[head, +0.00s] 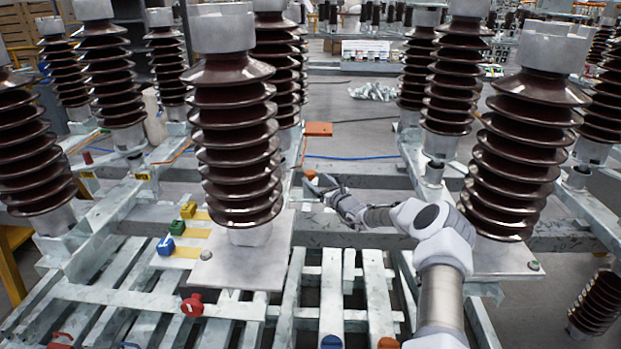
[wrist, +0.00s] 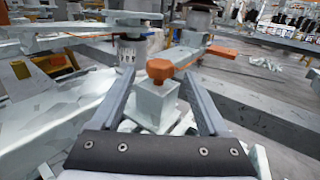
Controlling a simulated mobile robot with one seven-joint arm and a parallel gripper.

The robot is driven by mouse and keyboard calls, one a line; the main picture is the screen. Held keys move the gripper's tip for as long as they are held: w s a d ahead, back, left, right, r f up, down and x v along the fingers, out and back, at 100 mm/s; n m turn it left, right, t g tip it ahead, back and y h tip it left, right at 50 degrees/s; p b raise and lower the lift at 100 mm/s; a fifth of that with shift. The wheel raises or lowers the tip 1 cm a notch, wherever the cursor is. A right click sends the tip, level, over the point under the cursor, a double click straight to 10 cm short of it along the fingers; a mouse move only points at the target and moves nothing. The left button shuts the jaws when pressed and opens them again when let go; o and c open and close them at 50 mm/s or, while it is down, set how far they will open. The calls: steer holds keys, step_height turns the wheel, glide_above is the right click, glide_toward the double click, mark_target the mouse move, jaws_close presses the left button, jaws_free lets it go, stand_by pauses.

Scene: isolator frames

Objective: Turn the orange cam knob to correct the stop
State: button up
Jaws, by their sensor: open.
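The orange cam knob (wrist: 159,70) has a faceted head and sits on top of a pale grey block (wrist: 155,104) in the wrist view. My gripper (wrist: 159,78) is open, with one finger on each side of the knob and block in the picture. I see no finger touching the knob. In the head view my gripper (head: 322,186) is at the centre, and a small orange piece (head: 310,173), likely the same knob, shows just beyond its fingers. The knob's lower side and the stop cannot be made out.
Tall brown ribbed insulators (head: 232,140) stand left and right of my arm. An orange bar (wrist: 222,51) lies behind the knob, to the right.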

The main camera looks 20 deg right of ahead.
mark_target(313, 177)
steer(key=shift+b+x, duration=0.55)
steer(key=shift+x, duration=1.65)
jaws_close()
